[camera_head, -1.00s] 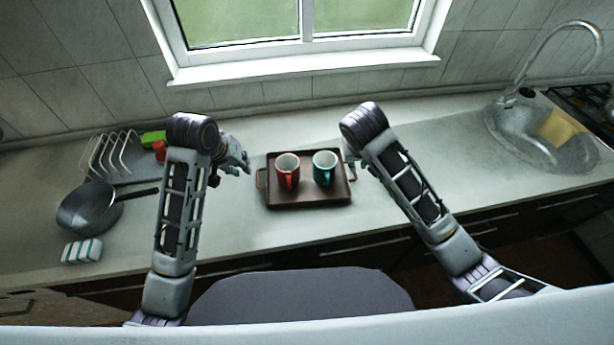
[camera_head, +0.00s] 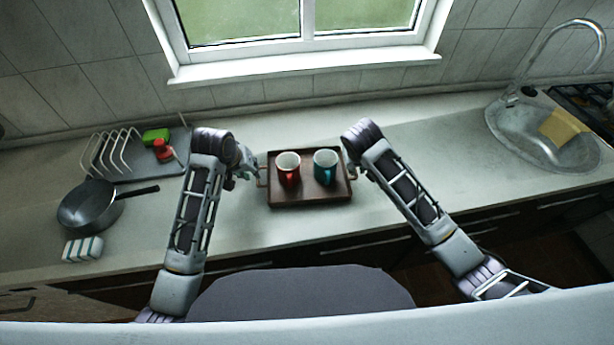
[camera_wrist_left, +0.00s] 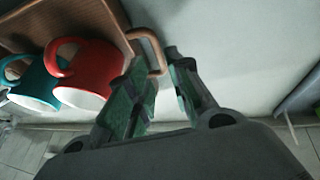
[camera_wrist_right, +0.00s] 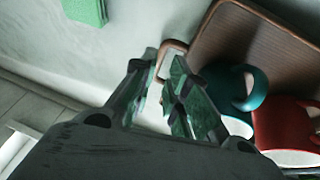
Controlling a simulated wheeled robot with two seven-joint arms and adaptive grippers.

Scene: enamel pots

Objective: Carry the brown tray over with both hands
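The brown tray (camera_head: 310,198) rests on the counter with a red mug (camera_head: 288,170) and a teal mug (camera_head: 325,167) standing on it. It has a copper-coloured loop handle at each short side. My left gripper (camera_head: 248,170) is at the tray's left handle; in the left wrist view its open fingers (camera_wrist_left: 160,62) stand either side of the handle's end (camera_wrist_left: 148,38). My right gripper (camera_head: 350,168) is at the right handle; in the right wrist view its fingers (camera_wrist_right: 164,58) are apart, with the handle (camera_wrist_right: 176,45) reaching between the tips. Contact with the handles is unclear.
At right are a sink (camera_head: 540,145) with a yellow cloth (camera_head: 565,127) and a tap.

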